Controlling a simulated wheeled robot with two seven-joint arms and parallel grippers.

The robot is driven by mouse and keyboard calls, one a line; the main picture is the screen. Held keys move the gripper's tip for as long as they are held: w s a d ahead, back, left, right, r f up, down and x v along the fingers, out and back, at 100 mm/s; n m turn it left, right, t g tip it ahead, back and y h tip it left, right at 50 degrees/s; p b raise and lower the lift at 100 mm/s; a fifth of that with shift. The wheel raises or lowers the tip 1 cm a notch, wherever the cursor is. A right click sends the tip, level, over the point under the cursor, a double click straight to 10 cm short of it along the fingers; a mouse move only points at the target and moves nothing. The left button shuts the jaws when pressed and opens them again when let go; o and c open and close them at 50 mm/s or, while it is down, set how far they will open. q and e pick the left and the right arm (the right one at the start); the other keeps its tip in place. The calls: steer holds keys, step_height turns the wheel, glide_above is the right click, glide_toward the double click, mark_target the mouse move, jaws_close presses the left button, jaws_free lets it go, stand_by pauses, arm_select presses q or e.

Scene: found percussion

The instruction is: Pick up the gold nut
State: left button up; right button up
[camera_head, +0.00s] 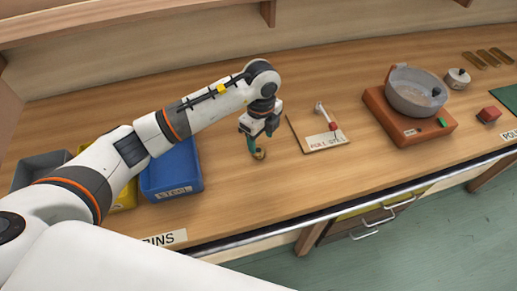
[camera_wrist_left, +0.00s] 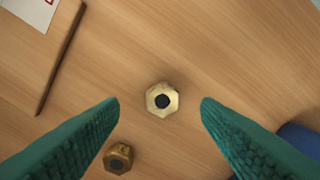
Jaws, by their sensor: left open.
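A gold hexagonal nut (camera_wrist_left: 162,100) lies flat on the wooden bench, its dark hole facing up in the left wrist view. It sits midway between the two teal fingers of my left gripper (camera_wrist_left: 160,106), which are spread apart and hold nothing. A second, darker bronze nut (camera_wrist_left: 118,158) lies close by, beside one finger. In the head view my left gripper (camera_head: 255,148) points down over the bench, and one nut (camera_head: 260,154) shows at its fingertips; I cannot tell which nut it is. My right gripper is not in view.
A blue bin (camera_head: 172,172) stands left of the gripper, with yellow and grey bins behind my arm. To the right are a labelled board (camera_head: 324,140) with a small lever and an orange base (camera_head: 410,122) bearing a grey pan (camera_head: 416,92). Bare bench lies in front.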

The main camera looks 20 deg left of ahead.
mark_target(259, 150)
arm_select(q)
step_height(259, 150, down, 4)
steer(key=shift+s+a+r+p, duration=0.1)
steer(key=shift+a+r+p, duration=0.1)
steer(key=shift+p, duration=0.55)
steer(key=shift+f, duration=0.5)
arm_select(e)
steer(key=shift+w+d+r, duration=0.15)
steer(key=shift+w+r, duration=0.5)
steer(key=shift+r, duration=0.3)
arm_select(q)
steer(key=c, duration=1.1)
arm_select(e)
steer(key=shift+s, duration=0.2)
